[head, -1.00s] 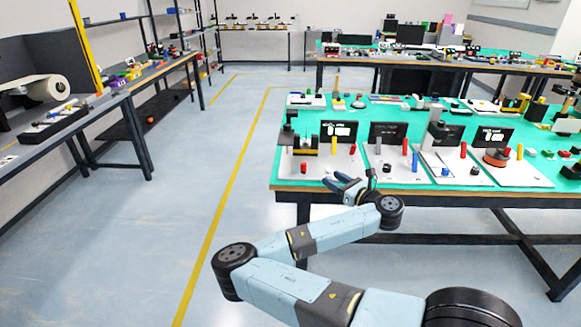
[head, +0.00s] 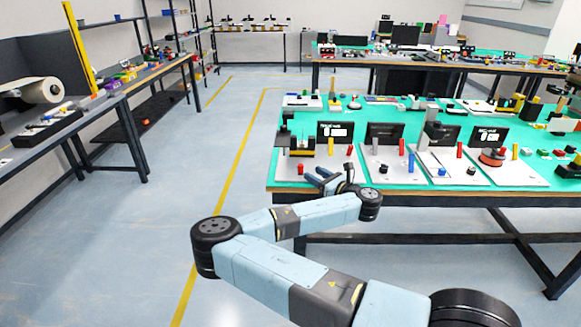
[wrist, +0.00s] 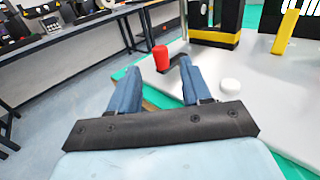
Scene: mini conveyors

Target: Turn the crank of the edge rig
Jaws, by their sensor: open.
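The edge rig is the leftmost white board (head: 323,168) at the front left corner of the green table, carrying a black and yellow unit (head: 299,148). Its crank has a red handle (head: 300,169), which also shows in the wrist view (wrist: 160,58) with a dark arm beside it. My gripper (head: 314,176) is open, with its blue fingers spread. In the wrist view the red handle stands just beyond the gap between the fingertips (wrist: 157,70). I cannot tell whether the fingers touch it; nothing shows held.
A yellow post (head: 331,146) stands on the same board, with a black screen (head: 335,131) behind. More rigs stand to the right. The floor to the left is clear.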

